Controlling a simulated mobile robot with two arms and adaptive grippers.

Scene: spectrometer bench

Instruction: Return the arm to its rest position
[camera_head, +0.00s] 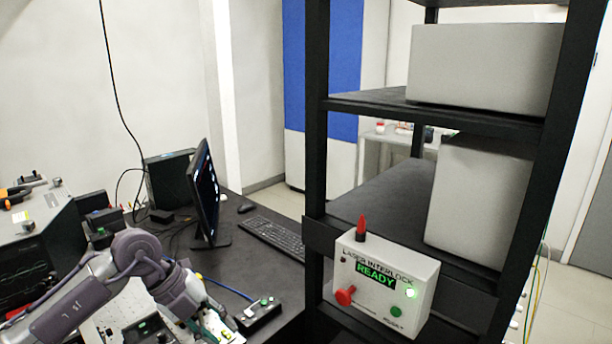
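My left arm comes in from the lower left, bends at a grey-purple elbow and reaches down over the dark bench (262,270). My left gripper (212,328) is at the bottom edge, low over the bench, just left of a small black box with a green button (262,312). Its fingertips are small and partly cut off, so I cannot tell whether they are open or shut, or whether they touch anything. My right gripper is not in view.
A black rack (316,150) stands at the right, holding a white laser interlock box (386,284) that reads READY with a lit green light. A monitor (205,195) and keyboard (275,238) stand behind the arm. Equipment (38,235) crowds the left.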

